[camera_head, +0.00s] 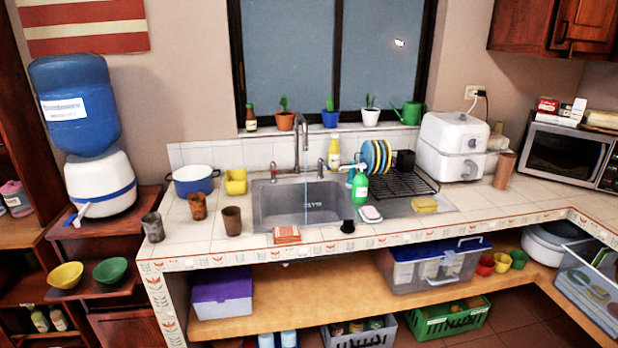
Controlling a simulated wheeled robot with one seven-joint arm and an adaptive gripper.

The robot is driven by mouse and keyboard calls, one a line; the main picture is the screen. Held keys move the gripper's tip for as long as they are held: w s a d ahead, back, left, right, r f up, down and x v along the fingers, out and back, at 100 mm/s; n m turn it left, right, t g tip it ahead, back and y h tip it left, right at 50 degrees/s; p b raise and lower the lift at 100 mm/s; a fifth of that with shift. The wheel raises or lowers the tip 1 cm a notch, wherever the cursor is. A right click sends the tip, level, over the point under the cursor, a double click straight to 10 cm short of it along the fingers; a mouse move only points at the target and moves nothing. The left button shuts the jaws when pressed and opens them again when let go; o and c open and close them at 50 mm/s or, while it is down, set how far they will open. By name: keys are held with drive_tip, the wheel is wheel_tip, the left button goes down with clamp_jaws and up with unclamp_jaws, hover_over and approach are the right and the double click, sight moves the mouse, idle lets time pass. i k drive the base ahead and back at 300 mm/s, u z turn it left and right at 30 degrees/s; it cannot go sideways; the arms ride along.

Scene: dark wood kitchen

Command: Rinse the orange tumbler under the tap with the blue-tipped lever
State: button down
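The orange tumbler (197,206) is the rust-orange one of three tumblers left of the sink. It stands upright on the tiled counter, between a grey tumbler (152,227) and a brown tumbler (232,220). The tall metal tap (297,146) stands behind the sink basin (275,204). A lever with a reddish tip (274,168) is left of it. Another lever (321,168) is on its right; its tip looks bluish but is small. A thin pale-blue vertical line (306,200) drops from the spout into the basin, like running water. My gripper is not in view.
A blue-rimmed pot (193,180) and yellow container (235,182) stand behind the tumblers. Folded orange cloths (286,234) and a small black object (347,227) lie at the sink's front edge. A green bottle (360,186) and dish rack (404,186) are to the right.

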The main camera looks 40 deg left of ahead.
sight(319, 160)
drive_tip(key=u, duration=0.05)
drive_tip(key=k, duration=0.1)
drive_tip(key=u, duration=1.15)
